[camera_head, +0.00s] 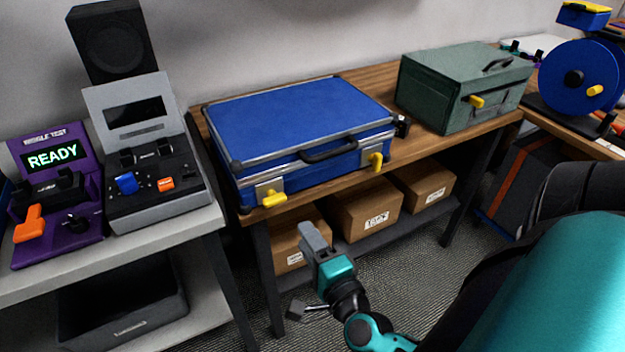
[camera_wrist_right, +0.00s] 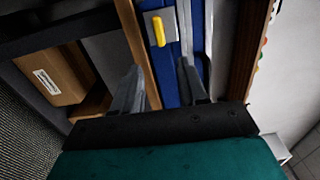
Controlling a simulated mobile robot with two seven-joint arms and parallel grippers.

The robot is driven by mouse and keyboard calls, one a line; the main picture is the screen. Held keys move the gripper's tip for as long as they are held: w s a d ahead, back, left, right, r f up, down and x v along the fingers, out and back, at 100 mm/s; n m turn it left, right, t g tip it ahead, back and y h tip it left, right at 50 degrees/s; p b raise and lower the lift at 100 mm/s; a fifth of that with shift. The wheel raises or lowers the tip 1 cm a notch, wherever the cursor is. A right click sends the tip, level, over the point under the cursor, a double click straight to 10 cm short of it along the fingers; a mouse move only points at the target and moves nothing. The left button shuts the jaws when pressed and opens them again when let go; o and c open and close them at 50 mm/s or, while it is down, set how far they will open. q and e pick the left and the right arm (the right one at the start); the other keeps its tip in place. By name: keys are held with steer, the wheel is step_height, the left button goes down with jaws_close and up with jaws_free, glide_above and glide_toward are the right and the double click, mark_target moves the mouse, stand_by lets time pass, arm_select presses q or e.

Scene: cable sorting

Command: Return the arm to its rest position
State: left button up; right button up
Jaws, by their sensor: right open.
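My right gripper (camera_head: 315,240) is in front of the wooden table, below the near edge of the blue case, and apart from it. In the right wrist view its two grey fingers (camera_wrist_right: 160,90) stand apart with nothing between them. The arm's teal and black links come in from the lower right in the head view. My left gripper does not show in either view.
A closed blue case (camera_head: 300,115) with yellow latches lies on the wooden table (camera_head: 425,140). A green toolbox (camera_head: 460,80) stands to its right. Cardboard boxes (camera_head: 365,210) sit on the shelf below. A purple tester (camera_head: 60,195) reads READY at left. Carpet in front is clear.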

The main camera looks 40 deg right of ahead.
steer(key=shift+s+a, duration=0.2)
steer(key=shift+s, duration=0.45)
steer(key=s+a+f+n+g+y, duration=0.4)
steer(key=a+f+n, duration=0.6)
steer(key=n, duration=1.3)
steer(key=g+y, duration=0.2)
steer(key=shift+a+f+n+g, duration=0.2)
steer(key=shift+n+g, duration=0.1)
steer(key=shift+d, duration=0.1)
